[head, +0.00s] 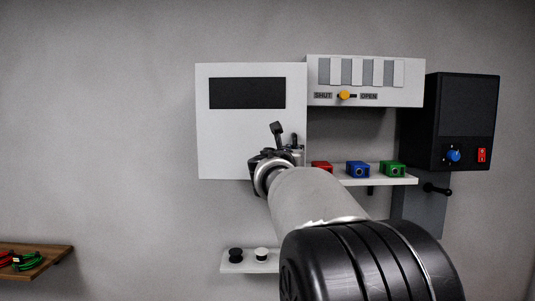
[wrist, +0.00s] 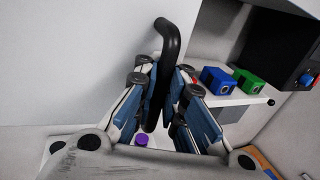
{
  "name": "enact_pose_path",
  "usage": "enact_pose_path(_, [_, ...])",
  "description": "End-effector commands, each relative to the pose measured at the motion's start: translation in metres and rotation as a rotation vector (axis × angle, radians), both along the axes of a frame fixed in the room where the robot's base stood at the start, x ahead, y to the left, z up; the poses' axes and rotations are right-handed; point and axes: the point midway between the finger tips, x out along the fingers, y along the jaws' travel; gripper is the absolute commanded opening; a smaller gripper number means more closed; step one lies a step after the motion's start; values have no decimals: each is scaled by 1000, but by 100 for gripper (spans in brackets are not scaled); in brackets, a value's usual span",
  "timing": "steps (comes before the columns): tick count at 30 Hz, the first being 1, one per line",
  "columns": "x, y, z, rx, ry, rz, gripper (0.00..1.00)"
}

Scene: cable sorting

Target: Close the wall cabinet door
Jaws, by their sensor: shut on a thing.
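The wall cabinet door (head: 222,142) is a white panel with a dark window (head: 247,93), in the left-middle of the head view. In the wrist view the door (wrist: 70,60) fills the upper left. A black curved handle (wrist: 169,38) stands out from it. My gripper (head: 284,146) is at the door's lower right part. In the wrist view my gripper (wrist: 158,88) has its blue-padded fingers on either side of the handle and is shut on it. My arm hides the area below the door's right corner. I cannot tell how far the door stands open.
A shelf (head: 405,181) right of the door holds red (head: 321,167), blue (head: 357,169) and green (head: 392,169) blocks. A vent box with a yellow slider (head: 344,95) is above. A black control box (head: 466,112) hangs right. A small shelf (head: 247,268) is below.

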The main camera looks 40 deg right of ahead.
Motion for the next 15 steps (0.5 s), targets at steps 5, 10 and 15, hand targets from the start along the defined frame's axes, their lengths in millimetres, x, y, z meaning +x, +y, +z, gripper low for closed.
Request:
enact_pose_path(5, [8,-7,-1,3,0,0,0])
enact_pose_path(10, [10,-9,-1,2,-1,0,0])
enact_pose_path(15, [10,-8,-1,2,-1,1,0])
